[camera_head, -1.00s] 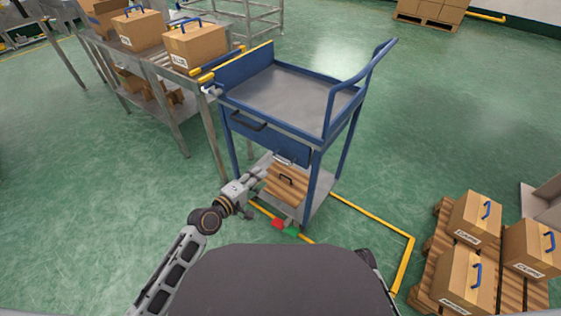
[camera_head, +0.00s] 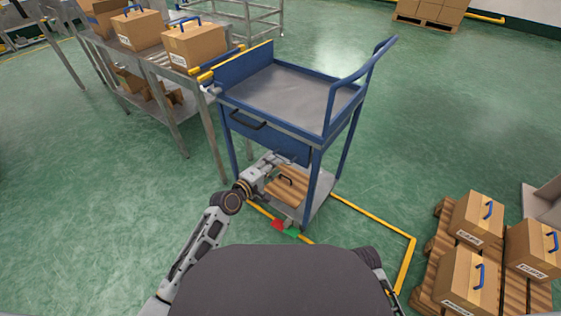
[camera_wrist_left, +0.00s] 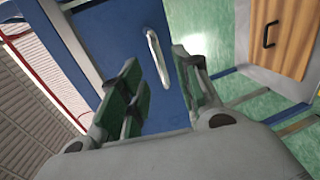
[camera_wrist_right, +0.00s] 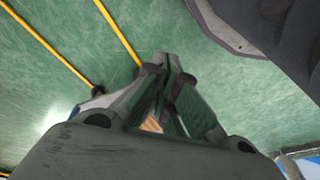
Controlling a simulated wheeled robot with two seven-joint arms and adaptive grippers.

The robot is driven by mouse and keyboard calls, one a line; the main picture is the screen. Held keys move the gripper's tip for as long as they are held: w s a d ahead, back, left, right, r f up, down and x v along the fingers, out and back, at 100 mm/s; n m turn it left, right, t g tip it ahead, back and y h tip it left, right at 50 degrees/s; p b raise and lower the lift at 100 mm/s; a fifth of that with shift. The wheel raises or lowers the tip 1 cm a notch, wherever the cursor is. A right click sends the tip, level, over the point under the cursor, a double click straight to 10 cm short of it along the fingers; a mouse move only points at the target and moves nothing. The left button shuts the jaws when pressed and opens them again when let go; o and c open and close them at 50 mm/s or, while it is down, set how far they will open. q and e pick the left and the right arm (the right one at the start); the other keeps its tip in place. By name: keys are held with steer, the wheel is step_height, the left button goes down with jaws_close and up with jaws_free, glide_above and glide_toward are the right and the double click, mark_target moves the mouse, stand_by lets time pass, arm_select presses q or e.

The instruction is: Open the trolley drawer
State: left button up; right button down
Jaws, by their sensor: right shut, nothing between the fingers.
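The blue trolley (camera_head: 321,146) stands in front of me, with a blue drawer front (camera_head: 235,130) under its grey top. A black handle (camera_head: 247,119) is on its upper part. The drawer front looks flush with the frame. In the left wrist view, a pale bar handle (camera_wrist_left: 153,45) sits on a blue panel (camera_wrist_left: 120,40). My left gripper (camera_head: 287,160) is at the lower edge of the front. Its fingers (camera_wrist_left: 156,68) are apart, with the bar between or just beyond them; contact is unclear. My right gripper (camera_wrist_right: 167,62) is shut and empty above the floor.
A wooden-fronted box (camera_head: 287,187) with a black handle sits on the trolley's lower shelf. A metal table (camera_head: 188,87) with cartons stands close at left. A pallet (camera_head: 428,260) with cartons is at right. The green floor between is clear.

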arm_select(q)
steer(key=b+x, duration=0.1)
steer(key=x, duration=0.4)
steer(key=shift+w+d, duration=0.1)
steer(key=shift+w, duration=0.05)
arm_select(e)
steer(key=shift+w+a+r, duration=0.1)
steer(key=shift+a+r, duration=0.1)
steer(key=shift+r, duration=0.8)
arm_select(q)
steer(key=shift+c, duration=0.3)
jaws_close()
arm_select(e)
steer(key=shift+f, duration=0.15)
